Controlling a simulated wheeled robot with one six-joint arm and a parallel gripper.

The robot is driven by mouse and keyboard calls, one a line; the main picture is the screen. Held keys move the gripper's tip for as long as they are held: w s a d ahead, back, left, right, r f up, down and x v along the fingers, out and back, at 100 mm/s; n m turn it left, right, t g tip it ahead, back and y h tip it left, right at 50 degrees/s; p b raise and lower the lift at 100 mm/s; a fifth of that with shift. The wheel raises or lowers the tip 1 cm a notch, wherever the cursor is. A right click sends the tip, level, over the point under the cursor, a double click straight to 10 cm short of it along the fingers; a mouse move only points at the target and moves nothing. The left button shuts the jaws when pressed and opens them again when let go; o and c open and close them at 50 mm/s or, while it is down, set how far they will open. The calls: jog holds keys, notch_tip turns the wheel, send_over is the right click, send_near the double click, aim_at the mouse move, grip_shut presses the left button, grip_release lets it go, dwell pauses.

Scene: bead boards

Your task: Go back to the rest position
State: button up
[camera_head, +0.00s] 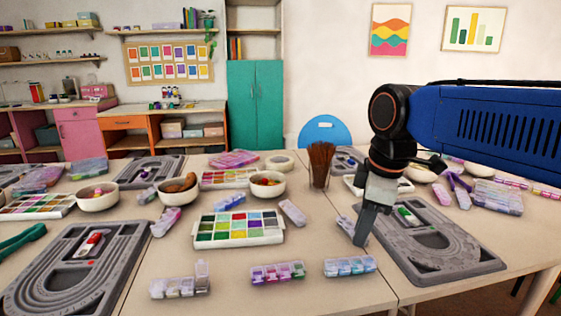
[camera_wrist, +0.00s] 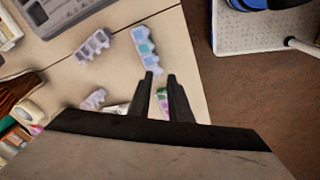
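My gripper (camera_head: 362,238) hangs down from the blue arm at the right in the head view, in front of the left edge of a grey bead board (camera_head: 470,262). In the wrist view the two fingers of my gripper (camera_wrist: 160,77) stand a little apart, with nothing seen clamped at their tips. A small green and pink item (camera_wrist: 162,98) shows between the fingers, further down. Whether the fingers touch anything below cannot be told.
A bead box with coloured compartments (camera_head: 240,228) and small bead cases (camera_head: 350,266) lie on the table. A cup of brushes (camera_head: 320,163) stands behind my gripper. Another grey board (camera_head: 75,270) lies at the left. Bowls (camera_head: 267,184) stand further back.

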jog(key=s+d+f+m+t+h, duration=0.1)
jog(key=s+d+f+m+t, duration=0.1)
jog(key=s+d+f+m, duration=1)
notch_tip(320, 180, down, 3)
jog(key=shift+m+t, duration=0.4)
jog(key=shift+m, duration=0.7)
